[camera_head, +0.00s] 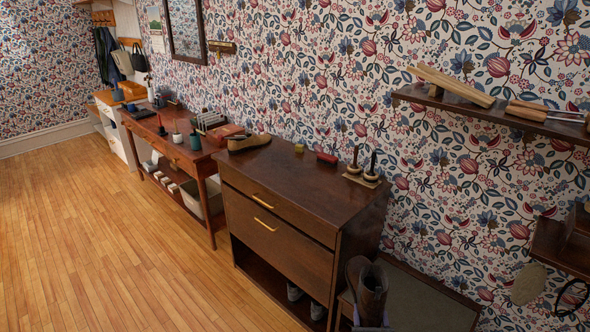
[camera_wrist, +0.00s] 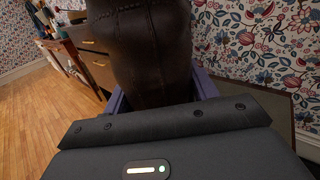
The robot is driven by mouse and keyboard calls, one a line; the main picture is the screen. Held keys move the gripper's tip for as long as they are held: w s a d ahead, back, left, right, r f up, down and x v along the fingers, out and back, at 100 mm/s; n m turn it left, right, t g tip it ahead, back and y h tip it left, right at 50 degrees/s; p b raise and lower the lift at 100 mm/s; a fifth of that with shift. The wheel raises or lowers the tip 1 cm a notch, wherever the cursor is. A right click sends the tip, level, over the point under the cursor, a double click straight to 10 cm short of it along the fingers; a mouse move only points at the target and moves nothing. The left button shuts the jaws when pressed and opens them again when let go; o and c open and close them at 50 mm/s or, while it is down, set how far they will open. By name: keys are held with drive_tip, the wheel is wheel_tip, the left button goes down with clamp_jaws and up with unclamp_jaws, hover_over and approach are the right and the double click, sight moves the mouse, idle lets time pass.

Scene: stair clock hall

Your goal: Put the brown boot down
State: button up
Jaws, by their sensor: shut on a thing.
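The brown boot (camera_head: 373,292) is upright in the head view, low and right of centre, in front of the low bench. Its dark brown leather (camera_wrist: 150,45) fills the upper middle of the wrist view. My gripper (camera_wrist: 160,92) is shut on the boot, with a purple finger on each side of it. In the head view only a sliver of my gripper shows at the bottom edge, below the boot. The boot's lower part is hidden, and I cannot tell whether it touches anything underneath.
The low bench (camera_head: 435,305) has a bare olive top right of the boot. The dark cabinet (camera_head: 290,190) stands left, with a tan shoe (camera_head: 248,143), a red brush (camera_head: 327,158) and shoe stretchers on top. A wall shelf (camera_head: 480,109) hangs above right. The wooden floor (camera_head: 100,235) is clear.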

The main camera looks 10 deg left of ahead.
sight(374, 306)
wheel_tip(374, 306, up, 6)
drive_tip(key=p, duration=0.5)
drive_tip(key=shift+f, duration=0.2)
drive_tip(key=shift+s+d+f, duration=0.1)
drive_tip(key=shift+d+f, duration=0.1)
drive_tip(key=shift+f, duration=0.35)
drive_tip(key=shift+d+f, duration=0.1)
drive_tip(key=shift+f, duration=0.3)
drive_tip(key=shift+s, duration=0.1)
drive_tip(key=shift+r, duration=0.2)
